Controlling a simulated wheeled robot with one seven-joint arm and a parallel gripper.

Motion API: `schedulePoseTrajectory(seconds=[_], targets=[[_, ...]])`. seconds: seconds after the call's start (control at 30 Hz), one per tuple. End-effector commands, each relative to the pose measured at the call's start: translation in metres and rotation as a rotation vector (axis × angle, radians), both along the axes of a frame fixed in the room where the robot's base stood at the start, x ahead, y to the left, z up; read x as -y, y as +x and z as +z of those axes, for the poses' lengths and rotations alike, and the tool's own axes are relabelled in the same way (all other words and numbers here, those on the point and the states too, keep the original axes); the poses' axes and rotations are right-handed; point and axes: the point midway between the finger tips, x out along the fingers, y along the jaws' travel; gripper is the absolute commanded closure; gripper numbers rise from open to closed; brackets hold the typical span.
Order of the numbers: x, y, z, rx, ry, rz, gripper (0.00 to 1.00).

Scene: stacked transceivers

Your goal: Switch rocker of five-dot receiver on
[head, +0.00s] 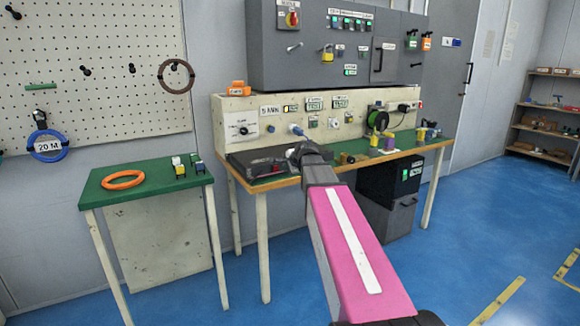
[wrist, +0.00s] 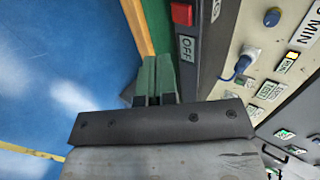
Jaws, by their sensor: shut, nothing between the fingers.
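A dark case (head: 255,163) lies on the left end of the green-topped workbench, partly hidden by my arm. In the wrist view a dark grey case (wrist: 208,50) shows close up, with a red rocker (wrist: 182,14) and an OFF label (wrist: 187,48). No dot marks can be made out, so I cannot tell if this is the five-dot receiver. My gripper (wrist: 157,68) is shut and empty, its green fingers beside the case and apart from the rocker in the picture. In the head view my gripper (head: 300,152) is small and dark at the bench front.
The bench's back panel (head: 235,110) carries knobs, labels and a blue plug (head: 297,130). Spools (head: 378,121) stand farther right on the workbench (head: 432,147). A small green table (head: 100,188) with an orange ring (head: 123,180) stands left.

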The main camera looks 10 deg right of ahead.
Motion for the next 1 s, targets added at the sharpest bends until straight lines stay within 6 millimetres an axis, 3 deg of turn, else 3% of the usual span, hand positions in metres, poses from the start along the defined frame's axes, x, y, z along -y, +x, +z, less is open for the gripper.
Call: schedulePoseTrajectory(seconds=[0.27,0.5,1.0], targets=[[-0.013,0.042,-0.033,-0.002,0.0,0.002,1.0],[-0.023,0.071,-0.028,0.0,-0.001,0.002,1.0],[-0.026,0.077,-0.027,-0.001,-0.001,0.001,1.0]])
